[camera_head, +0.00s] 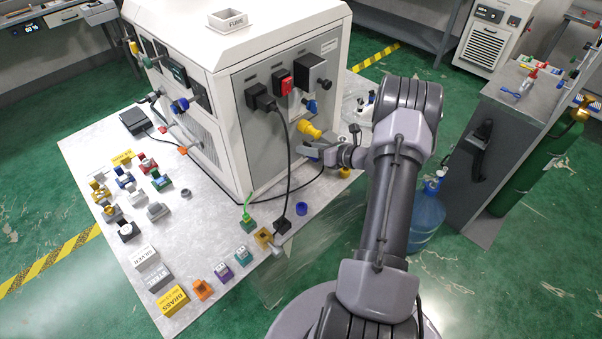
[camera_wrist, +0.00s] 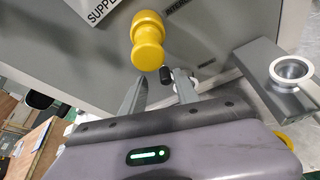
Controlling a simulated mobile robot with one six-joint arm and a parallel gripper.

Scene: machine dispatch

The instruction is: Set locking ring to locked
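A yellow stepped knob or connector (camera_wrist: 148,40) sticks out of the machine's grey side panel, below a label reading "SUPPLY"; it also shows in the head view (camera_head: 309,130). It may carry the locking ring, but no lock marking is readable. My gripper (camera_wrist: 158,92) is open, its two grey fingers pointing at the panel just below the yellow part. Nothing is clearly held; a small black piece (camera_wrist: 166,76) shows between the fingertips. In the head view my gripper (camera_head: 318,153) is beside the panel, below the yellow part, partly hidden by its wrist.
A grey block with a pale round ring (camera_wrist: 291,68) stands right of my fingers, near a partly hidden label. Black and red plugs (camera_head: 283,83) sit higher on the panel, with a black cable hanging down. Several small blocks cover the bench (camera_head: 215,215). A blue water bottle (camera_head: 427,215) stands at right.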

